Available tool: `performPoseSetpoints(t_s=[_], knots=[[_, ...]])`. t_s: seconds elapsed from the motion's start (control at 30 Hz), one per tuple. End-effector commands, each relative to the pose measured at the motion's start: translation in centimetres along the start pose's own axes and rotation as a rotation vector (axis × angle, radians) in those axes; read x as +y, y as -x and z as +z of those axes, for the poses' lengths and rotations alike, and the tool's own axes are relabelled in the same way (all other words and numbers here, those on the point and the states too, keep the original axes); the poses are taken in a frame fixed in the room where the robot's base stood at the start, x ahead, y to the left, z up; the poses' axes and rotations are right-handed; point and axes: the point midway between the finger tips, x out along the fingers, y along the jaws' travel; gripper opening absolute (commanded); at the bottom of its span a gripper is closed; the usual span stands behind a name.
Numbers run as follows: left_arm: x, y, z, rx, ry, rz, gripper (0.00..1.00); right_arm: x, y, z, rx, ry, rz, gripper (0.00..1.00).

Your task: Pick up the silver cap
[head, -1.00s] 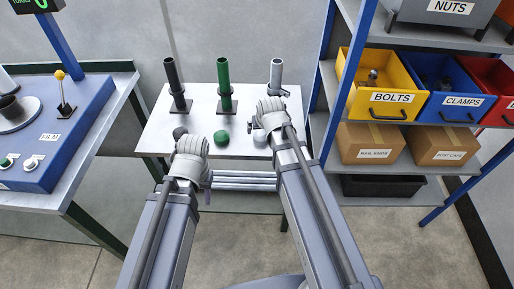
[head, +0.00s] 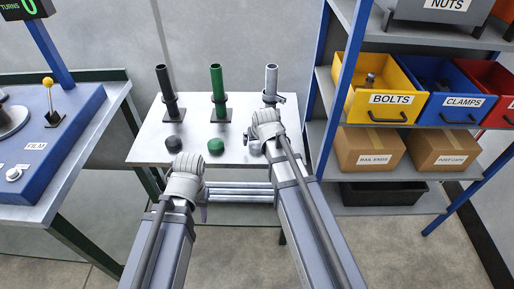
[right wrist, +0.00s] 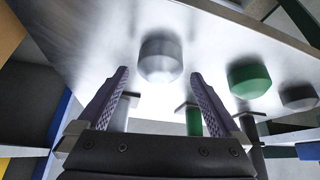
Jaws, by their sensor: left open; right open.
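The silver cap (right wrist: 160,58) lies on the metal table (head: 142,149). In the right wrist view it is just beyond the fingertips of my right gripper (right wrist: 158,78), between their lines. The gripper is open and empty. In the head view the right gripper (head: 260,140) covers most of the silver cap (head: 255,148). The green cap (head: 216,146) and the dark cap (head: 173,143) lie to its left. They also show in the right wrist view, the green cap (right wrist: 249,79) and the dark cap (right wrist: 298,97). My left gripper (head: 186,163) is open at the table's front edge; its fingers are mostly hidden.
A dark post (head: 167,92), a green post (head: 217,90) and a silver post (head: 270,84) stand behind the caps. A shelf with a yellow bolts bin (head: 388,98) and boxes stands close on the right. A blue film machine (head: 45,145) is on the left.

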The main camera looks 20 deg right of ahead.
Motion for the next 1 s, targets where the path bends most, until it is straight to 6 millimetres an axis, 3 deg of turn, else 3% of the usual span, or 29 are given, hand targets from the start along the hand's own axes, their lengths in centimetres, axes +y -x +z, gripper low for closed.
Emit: performPoseSetpoints(t_s=[0.03,0.13,0.43,1.0], knots=[[0.1,-1.3,-0.1,0.0,0.0,0.0,0.45,0.0,-1.4,0.2,0.0,0.0,0.0,1.0],[0.2,-2.1,-0.1,0.0,0.0,0.0,0.45,0.0,-2.4,0.1,0.0,0.0,0.0,1.0],[0.2,-2.0,-0.1,0.0,0.0,0.0,0.45,0.0,-2.3,0.0,0.0,0.0,0.0,0.99],[0.2,-2.0,-0.1,0.0,0.0,0.0,0.45,0.0,-2.3,0.0,0.0,0.0,0.0,0.35]])
